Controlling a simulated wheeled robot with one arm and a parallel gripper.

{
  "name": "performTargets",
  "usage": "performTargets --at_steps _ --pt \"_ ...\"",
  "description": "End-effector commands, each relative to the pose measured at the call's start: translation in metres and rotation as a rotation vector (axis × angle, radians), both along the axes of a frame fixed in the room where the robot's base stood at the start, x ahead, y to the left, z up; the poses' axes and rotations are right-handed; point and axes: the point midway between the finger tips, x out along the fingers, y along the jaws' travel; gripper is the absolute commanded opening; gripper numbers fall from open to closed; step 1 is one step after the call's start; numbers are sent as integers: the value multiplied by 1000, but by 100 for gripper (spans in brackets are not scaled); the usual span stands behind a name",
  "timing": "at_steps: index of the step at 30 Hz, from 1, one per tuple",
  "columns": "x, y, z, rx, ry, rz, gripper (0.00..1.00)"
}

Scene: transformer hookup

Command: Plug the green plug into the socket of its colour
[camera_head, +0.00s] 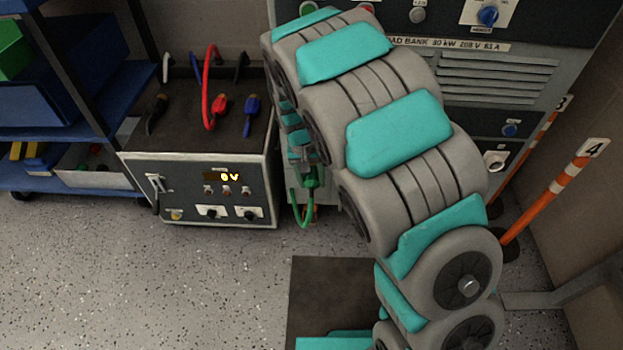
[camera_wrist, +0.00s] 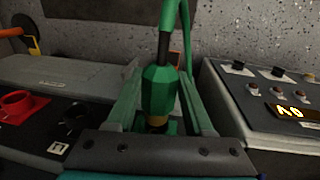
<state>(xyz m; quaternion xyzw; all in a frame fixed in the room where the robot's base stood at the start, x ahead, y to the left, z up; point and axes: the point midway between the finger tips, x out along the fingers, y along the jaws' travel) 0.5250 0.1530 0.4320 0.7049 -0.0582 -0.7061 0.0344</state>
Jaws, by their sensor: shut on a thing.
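The green plug (camera_wrist: 160,90) stands upright in the wrist view, its dark neck and green cable rising from the top. My gripper (camera_wrist: 163,100) is shut on it, one finger on each side. A brass-coloured ring shows at the plug's lower end, with a green piece around it, possibly the green socket; I cannot tell if the plug is in it. In the head view my gripper (camera_head: 308,172) is beside the transformer box, largely behind my arm, with the green cable (camera_head: 302,212) looping below. A red socket (camera_wrist: 18,105) and a black socket (camera_wrist: 75,115) sit on the panel at left.
The transformer box (camera_head: 203,200) has a lit display, with red (camera_head: 220,103), blue (camera_head: 251,106) and black plugs on top. The load bank (camera_head: 500,75) stands behind my arm. Orange-striped posts (camera_head: 560,184) are at right, blue shelves (camera_head: 60,133) at left.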

Motion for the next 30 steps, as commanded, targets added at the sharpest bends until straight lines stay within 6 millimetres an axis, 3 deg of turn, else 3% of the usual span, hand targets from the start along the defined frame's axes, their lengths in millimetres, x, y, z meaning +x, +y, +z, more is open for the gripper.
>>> performTargets --at_steps 30 --pt "10 0 0 0 -2 0 3"
